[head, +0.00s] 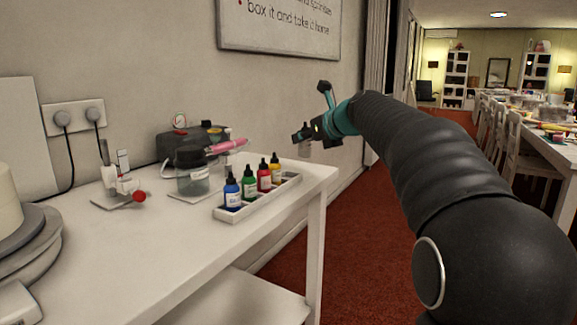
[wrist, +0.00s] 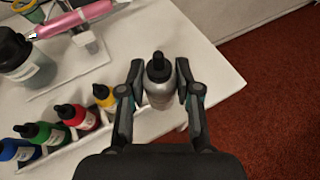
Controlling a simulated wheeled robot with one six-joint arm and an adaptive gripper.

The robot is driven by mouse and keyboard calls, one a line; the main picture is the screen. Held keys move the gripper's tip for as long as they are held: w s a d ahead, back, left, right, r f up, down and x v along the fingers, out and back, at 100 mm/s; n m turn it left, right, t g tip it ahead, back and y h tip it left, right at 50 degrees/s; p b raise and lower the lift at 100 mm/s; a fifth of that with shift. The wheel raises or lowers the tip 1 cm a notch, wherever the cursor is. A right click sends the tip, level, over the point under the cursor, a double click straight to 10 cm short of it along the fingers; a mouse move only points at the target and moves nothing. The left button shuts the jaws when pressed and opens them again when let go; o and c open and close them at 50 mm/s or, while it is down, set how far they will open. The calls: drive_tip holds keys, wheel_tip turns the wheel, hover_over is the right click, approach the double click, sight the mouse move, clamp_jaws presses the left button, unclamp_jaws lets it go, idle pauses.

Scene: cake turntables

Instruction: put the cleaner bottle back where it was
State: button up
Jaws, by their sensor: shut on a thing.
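My gripper (wrist: 160,86) is shut on the cleaner bottle (wrist: 158,92), a grey bottle with a black dropper cap, upright between the two fingers. In the head view my gripper (head: 306,134) is raised near the table's far right corner, and only a small part of the bottle shows below it. A white tray (head: 262,202) on the table holds a blue bottle (head: 232,192), a green bottle (head: 249,187), a red bottle (head: 264,177) and a yellow bottle (head: 275,173) in a row. The tray's end beyond the yellow bottle looks empty in the head view.
A dark-lidded jar (head: 193,175) and a pink airbrush (head: 227,145) stand behind the tray, with a dark compressor (head: 200,140) by the wall. A small white stand (head: 122,188) and a cake turntable (head: 35,245) are left. The table's front (head: 180,255) is clear.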

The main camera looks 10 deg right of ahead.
drive_tip(key=a+f, duration=0.1)
drive_tip(key=w+a, duration=0.1)
drive_tip(key=w+a+f, duration=0.1)
drive_tip(key=a, duration=0.1)
drive_tip(key=shift+f, duration=0.35)
drive_tip(key=shift+f+b, duration=1.1)
drive_tip(key=shift+f, duration=0.9)
drive_tip(key=shift+f, duration=0.1)
drive_tip(key=o, duration=0.5)
drive_tip(key=shift+a+f, duration=0.1)
drive_tip(key=shift+r, duration=0.3)
drive_tip(key=v, duration=1.2)
drive_tip(key=shift+p, duration=0.3)
drive_tip(key=shift+f, duration=0.15)
